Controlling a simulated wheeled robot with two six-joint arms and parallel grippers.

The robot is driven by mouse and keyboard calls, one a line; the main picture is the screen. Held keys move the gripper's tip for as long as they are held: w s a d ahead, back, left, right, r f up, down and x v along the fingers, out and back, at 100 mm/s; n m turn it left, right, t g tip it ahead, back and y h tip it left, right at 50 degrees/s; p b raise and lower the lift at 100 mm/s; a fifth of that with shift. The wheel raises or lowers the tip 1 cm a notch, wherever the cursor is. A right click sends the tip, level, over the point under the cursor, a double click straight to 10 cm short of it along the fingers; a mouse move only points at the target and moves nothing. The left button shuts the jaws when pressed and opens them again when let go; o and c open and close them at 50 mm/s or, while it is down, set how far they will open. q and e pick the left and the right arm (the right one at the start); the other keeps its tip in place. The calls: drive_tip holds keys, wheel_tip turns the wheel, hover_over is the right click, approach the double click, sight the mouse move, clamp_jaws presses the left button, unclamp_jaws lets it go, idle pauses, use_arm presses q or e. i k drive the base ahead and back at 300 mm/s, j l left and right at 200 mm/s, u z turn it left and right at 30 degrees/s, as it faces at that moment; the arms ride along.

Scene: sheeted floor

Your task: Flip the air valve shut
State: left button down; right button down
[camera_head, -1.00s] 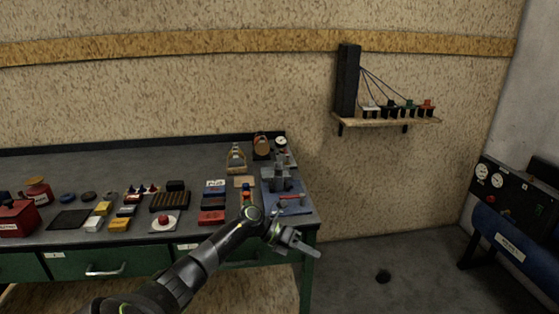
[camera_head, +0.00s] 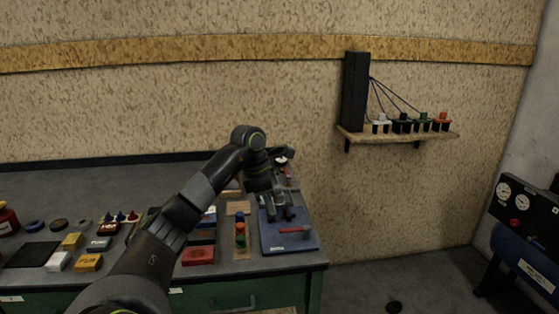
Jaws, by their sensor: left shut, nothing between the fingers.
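My left arm reaches in from the lower left, bends above the bench, and points down toward the blue plate (camera_head: 270,243). My left gripper (camera_head: 280,213) is shut and empty, over the plate's back part. A red lever (camera_head: 293,230) lies roughly crosswise on the plate, just in front of the gripper; I cannot tell if they touch. I cannot tell for sure whether this lever is the air valve. A round gauge (camera_head: 281,161) with small red parts stands behind, partly hidden by my wrist. My right gripper is not in view.
The bench holds a red block (camera_head: 198,256), a small stand with coloured buttons (camera_head: 240,236) and several small boxes left of the plate. A wall shelf (camera_head: 400,136) hangs at the right. A blue tank with a gauge panel (camera_head: 519,205) stands at the far right.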

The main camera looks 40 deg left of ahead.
sight(288, 177)
drive_tip(key=i+j, duration=0.7)
drive_tip(key=j, duration=0.25)
drive_tip(key=i+j, duration=0.35)
drive_tip(key=j, duration=0.1)
